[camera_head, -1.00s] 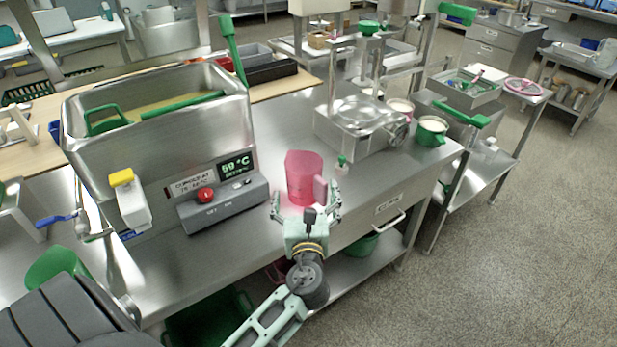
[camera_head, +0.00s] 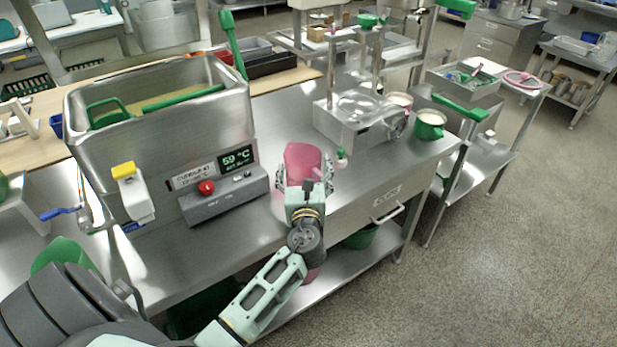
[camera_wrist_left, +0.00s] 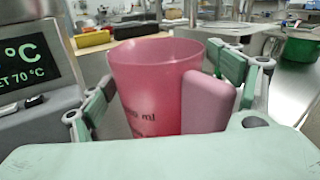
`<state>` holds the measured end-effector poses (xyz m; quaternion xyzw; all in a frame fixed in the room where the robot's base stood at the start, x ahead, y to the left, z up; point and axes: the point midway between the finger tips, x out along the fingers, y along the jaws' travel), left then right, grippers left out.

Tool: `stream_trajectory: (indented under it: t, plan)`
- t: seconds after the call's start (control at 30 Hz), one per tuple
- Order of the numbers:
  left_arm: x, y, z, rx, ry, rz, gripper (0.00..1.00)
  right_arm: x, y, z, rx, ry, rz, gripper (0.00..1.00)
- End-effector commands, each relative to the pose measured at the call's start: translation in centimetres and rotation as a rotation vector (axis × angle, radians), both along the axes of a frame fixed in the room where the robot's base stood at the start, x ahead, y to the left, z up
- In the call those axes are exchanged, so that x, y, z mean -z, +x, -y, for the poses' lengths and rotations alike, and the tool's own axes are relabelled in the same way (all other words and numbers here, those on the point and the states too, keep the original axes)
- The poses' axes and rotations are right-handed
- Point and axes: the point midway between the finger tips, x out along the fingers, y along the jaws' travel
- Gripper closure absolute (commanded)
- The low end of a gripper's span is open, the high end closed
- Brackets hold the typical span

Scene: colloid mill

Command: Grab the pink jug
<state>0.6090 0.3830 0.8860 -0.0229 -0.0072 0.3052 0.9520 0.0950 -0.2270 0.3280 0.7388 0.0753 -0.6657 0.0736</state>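The pink jug (camera_head: 303,160) stands upright on the steel table, right of the control box. In the left wrist view the jug (camera_wrist_left: 155,88) fills the middle, with printed volume marks and its handle toward the camera at right. My left gripper (camera_head: 304,180) is at the jug's near side. In the left wrist view my left gripper (camera_wrist_left: 170,95) has its fingers open, one on each side of the jug. I cannot tell whether the fingers touch it. The jug's lower part is hidden by the gripper. My right gripper is not in view.
A control box (camera_head: 222,195) with a red button and display stands close left of the jug, before a steel tank (camera_head: 170,130). A small green-capped bottle (camera_head: 341,158) and a steel machine (camera_head: 355,122) stand to the right. A green pot (camera_head: 429,126) is farther right.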

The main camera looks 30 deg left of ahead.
Motion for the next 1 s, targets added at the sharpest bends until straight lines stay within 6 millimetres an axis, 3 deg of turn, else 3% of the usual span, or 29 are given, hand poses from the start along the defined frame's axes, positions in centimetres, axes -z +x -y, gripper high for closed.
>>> stream_trajectory:
  t: [0.33,0.67,0.77,0.93,1.0]
  plan:
    - [0.0,0.0,0.0,0.0,0.0,0.0,0.53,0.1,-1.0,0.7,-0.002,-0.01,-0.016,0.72]
    - [-0.6,0.0,0.0,0.0,0.0,0.003,0.53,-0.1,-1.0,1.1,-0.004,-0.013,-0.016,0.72]
    - [-1.4,0.0,0.0,0.0,0.0,0.004,0.53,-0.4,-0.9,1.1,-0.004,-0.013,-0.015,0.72]
    - [-4.5,0.0,0.0,0.0,0.001,0.007,0.53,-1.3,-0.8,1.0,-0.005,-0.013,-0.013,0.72]
    - [-5.0,-0.2,1.5,0.003,-0.004,0.004,0.53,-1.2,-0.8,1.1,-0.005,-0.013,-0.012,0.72]
